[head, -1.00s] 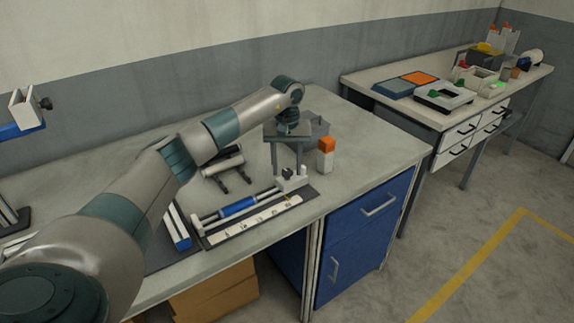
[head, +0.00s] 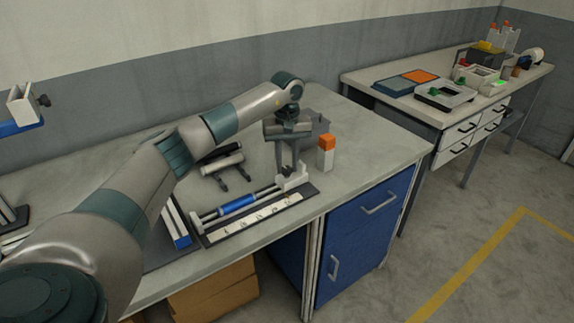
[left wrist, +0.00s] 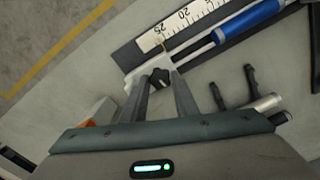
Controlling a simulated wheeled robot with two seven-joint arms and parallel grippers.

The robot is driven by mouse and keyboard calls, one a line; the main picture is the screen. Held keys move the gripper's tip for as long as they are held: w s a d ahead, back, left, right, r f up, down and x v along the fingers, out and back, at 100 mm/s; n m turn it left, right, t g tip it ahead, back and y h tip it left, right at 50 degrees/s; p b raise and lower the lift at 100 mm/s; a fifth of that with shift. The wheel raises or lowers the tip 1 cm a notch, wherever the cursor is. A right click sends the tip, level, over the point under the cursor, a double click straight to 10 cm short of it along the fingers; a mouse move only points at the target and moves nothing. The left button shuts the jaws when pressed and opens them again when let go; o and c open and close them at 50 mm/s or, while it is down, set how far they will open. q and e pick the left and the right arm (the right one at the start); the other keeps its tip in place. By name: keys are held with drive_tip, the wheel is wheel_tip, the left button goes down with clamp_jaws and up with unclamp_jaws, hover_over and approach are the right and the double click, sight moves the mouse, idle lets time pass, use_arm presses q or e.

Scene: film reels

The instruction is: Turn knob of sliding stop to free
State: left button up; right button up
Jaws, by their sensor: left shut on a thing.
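The sliding stop is a white block (head: 296,181) at the right end of a ruler fixture on the near workbench; it also shows in the left wrist view (left wrist: 136,75). Its small black knob (left wrist: 160,77) sits between my left gripper's fingertips. My left gripper (head: 286,171) points down at the stop and is shut on the knob; it also shows in the left wrist view (left wrist: 162,84). In the head view the fingers mostly hide the knob. My right gripper is not in view.
The fixture has a white ruler (head: 262,217) and rods with a blue sleeve (head: 237,204). An orange-topped white block (head: 326,154) stands close to the right of my gripper. A black-and-silver tool (head: 222,167) lies to the left. The bench's right end is clear.

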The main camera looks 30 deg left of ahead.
use_arm(q)
drive_tip(key=n+b, duration=0.1)
drive_tip(key=n, duration=0.5)
drive_tip(key=shift+b, duration=0.4)
drive_tip(key=shift+n, duration=1.1)
drive_tip(key=n, duration=0.2)
drive_tip(key=shift+n+b, duration=0.3)
drive_tip(key=shift+b, duration=0.05)
drive_tip(key=n, duration=0.4)
drive_tip(key=shift+n, duration=0.3)
drive_tip(key=n, duration=0.5)
drive_tip(key=shift+r, duration=0.1)
drive_tip(key=n, duration=0.7)
drive_tip(key=shift+n, duration=0.3)
drive_tip(key=n, duration=0.3)
drive_tip(key=shift+n+p, duration=0.3)
drive_tip(key=shift+n, duration=1.2)
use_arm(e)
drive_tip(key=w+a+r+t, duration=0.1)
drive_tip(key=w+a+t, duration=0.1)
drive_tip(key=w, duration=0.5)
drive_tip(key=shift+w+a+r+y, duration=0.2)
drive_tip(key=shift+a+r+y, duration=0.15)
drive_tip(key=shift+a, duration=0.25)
